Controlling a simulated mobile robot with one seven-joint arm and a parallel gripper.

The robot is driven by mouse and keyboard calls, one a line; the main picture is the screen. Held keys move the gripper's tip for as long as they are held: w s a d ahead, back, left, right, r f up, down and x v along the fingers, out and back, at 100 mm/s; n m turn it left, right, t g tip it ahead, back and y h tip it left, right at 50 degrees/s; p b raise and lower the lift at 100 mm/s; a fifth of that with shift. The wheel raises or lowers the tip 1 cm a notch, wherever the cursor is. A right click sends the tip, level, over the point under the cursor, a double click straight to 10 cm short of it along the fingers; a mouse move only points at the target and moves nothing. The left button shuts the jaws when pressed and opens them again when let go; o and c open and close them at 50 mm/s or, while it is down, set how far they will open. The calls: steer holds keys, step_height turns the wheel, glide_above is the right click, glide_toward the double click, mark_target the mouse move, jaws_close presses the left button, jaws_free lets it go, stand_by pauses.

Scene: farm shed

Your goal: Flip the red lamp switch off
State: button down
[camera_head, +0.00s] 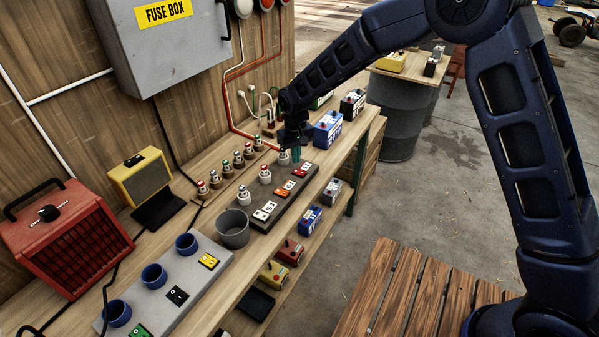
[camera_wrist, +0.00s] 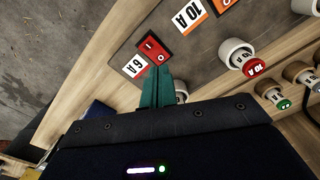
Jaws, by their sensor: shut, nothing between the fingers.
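The red switch (camera_wrist: 152,49) sits on a dark panel beside a white "6 A" label (camera_wrist: 135,66) in the wrist view. In the head view the switch panel (camera_head: 274,212) lies on the bench, with red and orange switches at its far end. My gripper (camera_wrist: 160,72) is shut and empty, its green fingers pointing at the lower edge of the red switch. I cannot tell whether the tips touch it, nor which way the rocker is tilted. In the head view my gripper (camera_head: 297,158) is over the far end of the panel. A red lamp (camera_head: 267,4) is on the wall, cut by the top edge.
An orange switch with a "10 A" label (camera_wrist: 188,19) is close by. White fuse caps (camera_wrist: 236,54) stand along the panel. A blue battery (camera_head: 328,128) stands beyond my gripper. A grey cup (camera_head: 233,232) and a grey board with blue cups (camera_head: 187,270) are nearer.

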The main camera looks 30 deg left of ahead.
mark_target(296, 171)
steer(key=shift+r, duration=1.55)
